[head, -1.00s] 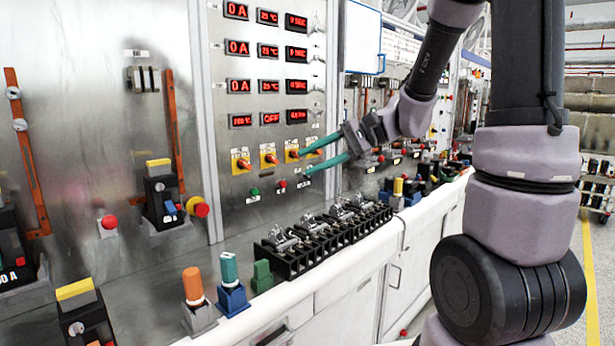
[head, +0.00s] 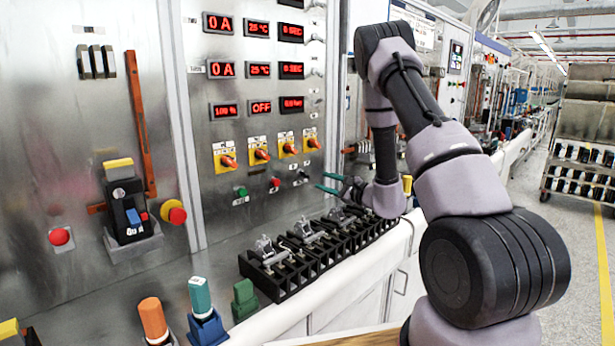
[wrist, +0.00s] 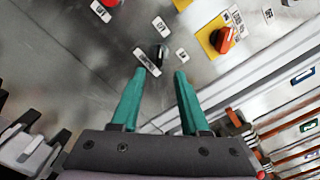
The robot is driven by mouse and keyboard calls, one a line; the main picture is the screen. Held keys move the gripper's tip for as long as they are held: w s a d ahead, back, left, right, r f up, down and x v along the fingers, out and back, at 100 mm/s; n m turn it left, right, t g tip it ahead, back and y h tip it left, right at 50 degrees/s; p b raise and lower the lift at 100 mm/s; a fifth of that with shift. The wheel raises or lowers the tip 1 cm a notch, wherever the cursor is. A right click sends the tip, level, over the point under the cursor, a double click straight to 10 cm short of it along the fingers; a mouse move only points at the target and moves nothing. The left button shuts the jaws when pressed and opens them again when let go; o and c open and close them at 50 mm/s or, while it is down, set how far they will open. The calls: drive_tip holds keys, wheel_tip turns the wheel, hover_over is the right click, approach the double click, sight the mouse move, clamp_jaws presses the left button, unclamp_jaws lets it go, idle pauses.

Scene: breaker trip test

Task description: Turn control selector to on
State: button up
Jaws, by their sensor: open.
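A small black selector knob (wrist: 162,53) on the metal panel has several white labels around it, too small to read. I take it for the control selector. In the head view a small dark knob (head: 303,174) shows right of the red button. My gripper (wrist: 160,73) is open and empty, its two teal fingers pointing at the panel. In the wrist view the knob lies just beyond the fingertips, roughly centred between them. In the head view my gripper (head: 320,181) is near the lower right of the panel. I see no contact with the knob.
Several orange selectors on yellow plates (head: 262,154) sit above. A green button (head: 241,191) and red button (head: 275,183) are left of the knob. A black terminal block (head: 280,285) with metal clips stands on the bench below my gripper.

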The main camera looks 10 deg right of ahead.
sight(307, 175)
drive_tip(key=x, duration=0.8)
drive_tip(key=shift+w+a, duration=0.2)
clamp_jaws()
